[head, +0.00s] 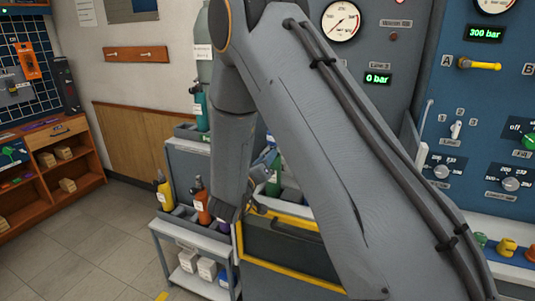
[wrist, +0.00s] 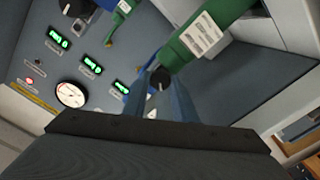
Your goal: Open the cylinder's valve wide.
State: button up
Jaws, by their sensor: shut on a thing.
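The green cylinder (wrist: 208,36) with a white label shows in the wrist view, running from the upper right down to a dark neck. At its end is a dark round valve knob (wrist: 159,78). My gripper (wrist: 163,84) has its blue fingers at this knob and is shut on it. How far the valve is turned cannot be told. In the head view, my arm hides most of this spot. Only a green part (head: 273,182), which seems to be the cylinder, shows beside my wrist.
A grey panel carries a gauge (head: 341,21) and a green display reading 0 bar (head: 377,79). A blue panel (head: 480,120) with knobs stands at right. A trolley (head: 177,229) with bottles stands at left of my arm. The floor at left is clear.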

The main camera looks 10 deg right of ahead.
jog(key=shift+f+n+p, duration=0.15)
jog(key=shift+n+p, duration=3.2)
jog(key=shift+n, duration=3.75)
jog(key=o, duration=1)
jog(key=shift+o, duration=0.2)
